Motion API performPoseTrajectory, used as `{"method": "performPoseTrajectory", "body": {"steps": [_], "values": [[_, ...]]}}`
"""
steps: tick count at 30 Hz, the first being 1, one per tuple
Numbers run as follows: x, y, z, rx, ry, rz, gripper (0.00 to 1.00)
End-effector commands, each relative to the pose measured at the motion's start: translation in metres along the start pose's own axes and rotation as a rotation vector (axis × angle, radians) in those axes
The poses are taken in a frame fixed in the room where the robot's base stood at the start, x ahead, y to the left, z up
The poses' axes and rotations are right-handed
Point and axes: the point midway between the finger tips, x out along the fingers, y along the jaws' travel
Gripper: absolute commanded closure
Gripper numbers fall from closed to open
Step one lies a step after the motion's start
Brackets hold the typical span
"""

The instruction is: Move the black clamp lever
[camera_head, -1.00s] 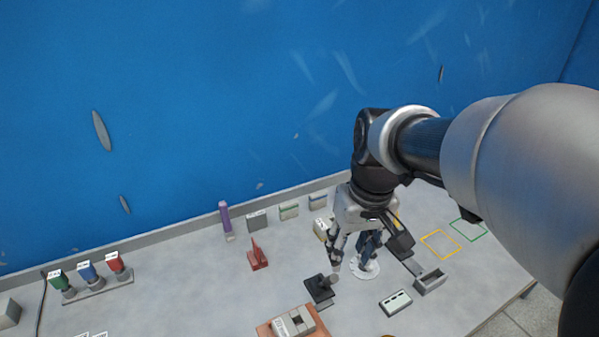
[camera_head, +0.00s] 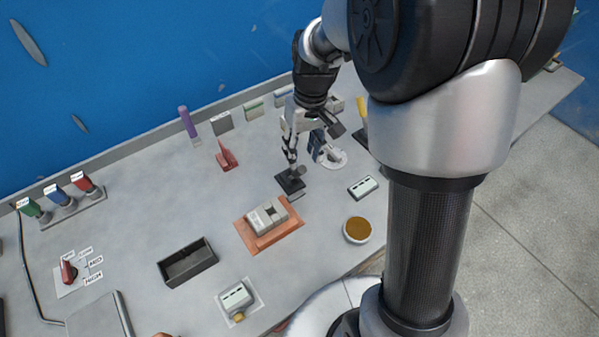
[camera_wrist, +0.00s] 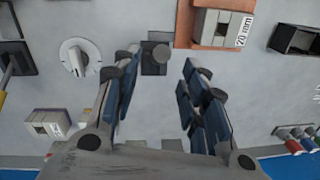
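The black clamp lever (camera_head: 290,183) has a square black base and a short upright lever with a grey round end. It stands on the grey table behind the orange-brown block. In the wrist view the clamp (camera_wrist: 154,66) shows between and just beyond my fingertips, with its round end facing the camera. My gripper (camera_head: 304,158) points down close above it. In the wrist view my gripper (camera_wrist: 160,75) is open, its blue-padded fingers wide apart with nothing held between them. I cannot tell the exact height gap.
A white dial (camera_head: 333,158) stands right of the clamp, with a yellow-handled lever (camera_head: 362,120) beyond it. A red lever (camera_head: 227,157) is to the left. The orange-brown block (camera_head: 268,228) with grey pieces lies in front. A small white box (camera_head: 363,187) is at right.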

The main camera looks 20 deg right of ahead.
Motion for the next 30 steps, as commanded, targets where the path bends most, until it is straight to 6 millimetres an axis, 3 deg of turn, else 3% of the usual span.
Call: {"method": "performPoseTrajectory", "body": {"steps": [1, 6, 12, 24, 30], "values": [[0.015, 0.000, 0.001, 0.000, -0.004, -0.001, 0.60], [0.047, 0.000, 0.001, 0.000, -0.003, -0.001, 0.60], [0.069, 0.000, 0.000, 0.000, -0.001, -0.001, 0.60], [0.074, 0.000, 0.000, 0.000, 0.001, 0.000, 0.61], [0.074, 0.000, 0.000, 0.000, 0.001, 0.000, 0.74]]}}
